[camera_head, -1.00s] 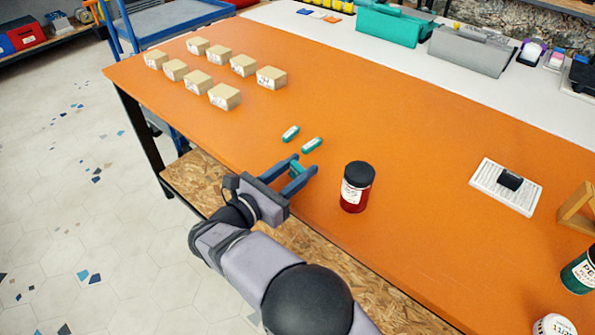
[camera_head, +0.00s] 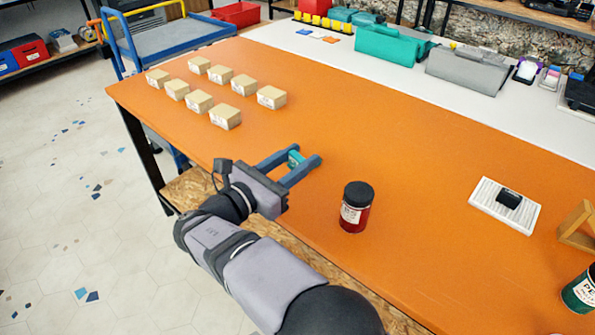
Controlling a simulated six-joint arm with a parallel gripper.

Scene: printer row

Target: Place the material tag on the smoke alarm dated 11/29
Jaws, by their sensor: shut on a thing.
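My gripper (camera_head: 308,155) is over the front part of the orange table, left of the red jar. It is shut on a small green-teal tag (camera_head: 294,158), seen between its two blue-grey fingers. Two similar tags seen on the table earlier cannot be made out now; my gripper covers that area. No smoke alarm dated 11/29 can be made out in this view.
A red jar with a black lid (camera_head: 356,207) stands close right of my gripper. Several pale labelled blocks (camera_head: 226,117) stand at the back left. A white pad with a black piece (camera_head: 504,205), a wooden stand (camera_head: 578,228) and a green jar (camera_head: 582,290) are at right.

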